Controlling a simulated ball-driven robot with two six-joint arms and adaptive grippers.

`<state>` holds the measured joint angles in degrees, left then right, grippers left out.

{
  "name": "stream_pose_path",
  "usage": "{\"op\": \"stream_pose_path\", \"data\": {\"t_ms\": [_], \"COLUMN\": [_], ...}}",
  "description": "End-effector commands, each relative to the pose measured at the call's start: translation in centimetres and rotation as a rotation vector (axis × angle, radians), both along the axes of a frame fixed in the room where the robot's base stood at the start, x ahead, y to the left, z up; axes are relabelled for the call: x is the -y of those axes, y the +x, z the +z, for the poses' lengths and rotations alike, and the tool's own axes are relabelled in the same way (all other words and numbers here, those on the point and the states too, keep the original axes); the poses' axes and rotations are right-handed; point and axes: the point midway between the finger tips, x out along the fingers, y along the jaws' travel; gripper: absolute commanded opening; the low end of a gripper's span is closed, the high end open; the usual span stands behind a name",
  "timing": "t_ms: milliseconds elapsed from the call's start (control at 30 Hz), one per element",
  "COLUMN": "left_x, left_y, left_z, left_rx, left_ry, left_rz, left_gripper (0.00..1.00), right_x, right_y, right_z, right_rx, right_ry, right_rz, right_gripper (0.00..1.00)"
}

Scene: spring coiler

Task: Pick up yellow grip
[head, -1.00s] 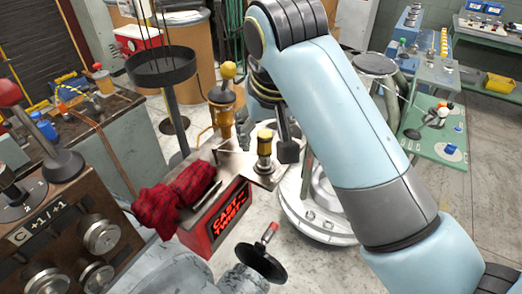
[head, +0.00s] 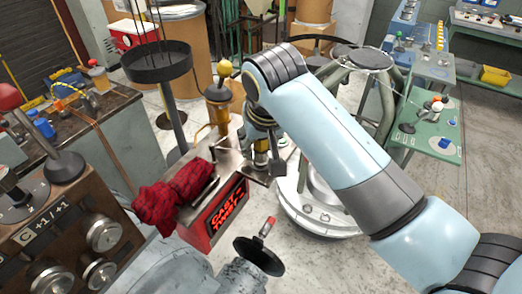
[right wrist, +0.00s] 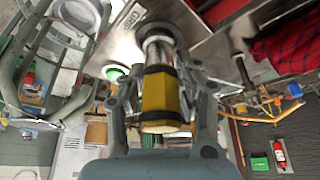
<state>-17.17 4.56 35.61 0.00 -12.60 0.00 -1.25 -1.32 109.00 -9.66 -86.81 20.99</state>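The yellow grip (right wrist: 160,98), a faceted yellow handle with black bands on a metal post, stands between the two fingers of my right gripper (right wrist: 162,108) in the right wrist view. The fingers are open on either side of it, and small gaps show between them and the grip. In the head view my right gripper (head: 268,150) is over the plate beside the red machine (head: 222,215) and mostly hides the grip. My left gripper is not in view.
A red checked cloth (head: 175,198) lies on the red machine. An amber cylinder with a yellow knob (head: 218,100) stands behind it. A black disc with a red-tipped lever (head: 258,255) is in front. A round pale base (head: 320,215) stands at right.

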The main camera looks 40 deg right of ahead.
Motion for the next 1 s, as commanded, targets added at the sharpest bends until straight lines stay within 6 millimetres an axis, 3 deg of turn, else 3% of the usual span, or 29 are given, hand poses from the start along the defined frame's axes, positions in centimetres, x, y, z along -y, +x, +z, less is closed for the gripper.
{"op": "stream_pose_path", "data": {"t_ms": [33, 233, 767, 1000], "left_x": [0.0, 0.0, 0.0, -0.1], "left_y": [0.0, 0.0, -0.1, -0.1], "left_z": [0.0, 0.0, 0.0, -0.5], "left_rx": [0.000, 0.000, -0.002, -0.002], "left_ry": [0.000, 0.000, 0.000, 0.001], "left_rz": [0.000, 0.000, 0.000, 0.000], "left_gripper": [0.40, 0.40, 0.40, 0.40], "right_x": [0.0, 0.0, 0.1, 0.1], "right_y": [0.0, 0.0, -0.1, 0.0], "right_z": [0.0, 0.0, 0.0, 1.7], "right_rx": [0.000, -0.001, -0.004, 0.001], "right_ry": [0.000, 0.000, -0.005, -0.002], "right_rz": [0.000, 0.000, 0.000, -0.001], "right_gripper": [0.24, 0.00, 0.00, 0.00]}}
